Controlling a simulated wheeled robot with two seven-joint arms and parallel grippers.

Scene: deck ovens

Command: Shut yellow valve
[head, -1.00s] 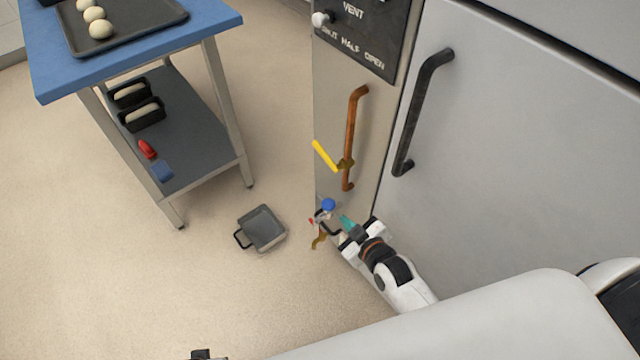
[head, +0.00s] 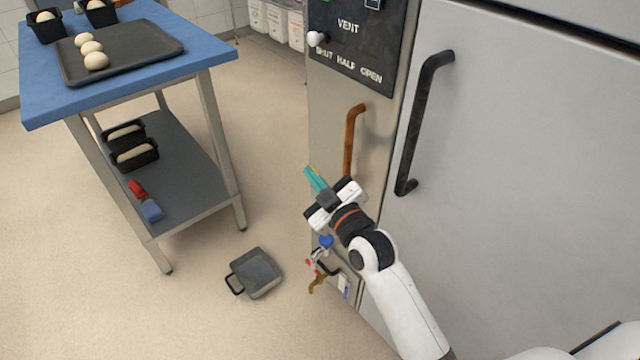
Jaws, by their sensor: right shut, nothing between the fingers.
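The yellow valve sits on the copper pipe (head: 352,135) on the oven's steel side panel. Its lever (head: 318,171) is almost wholly hidden behind my right gripper; only a thin yellow sliver shows along the teal fingers. My right gripper (head: 311,176) is shut and empty, in front of the lower part of the pipe, its fingertips pointing up and left. I cannot tell whether the fingers touch the lever. My left gripper is out of view.
A blue-topped table (head: 200,55) stands at the left, with a dough tray (head: 150,45). A grey pan (head: 262,268) lies on the floor. Below my gripper are a blue knob (head: 326,241) and a brass lever (head: 317,284). A black oven handle (head: 424,115) is to the right.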

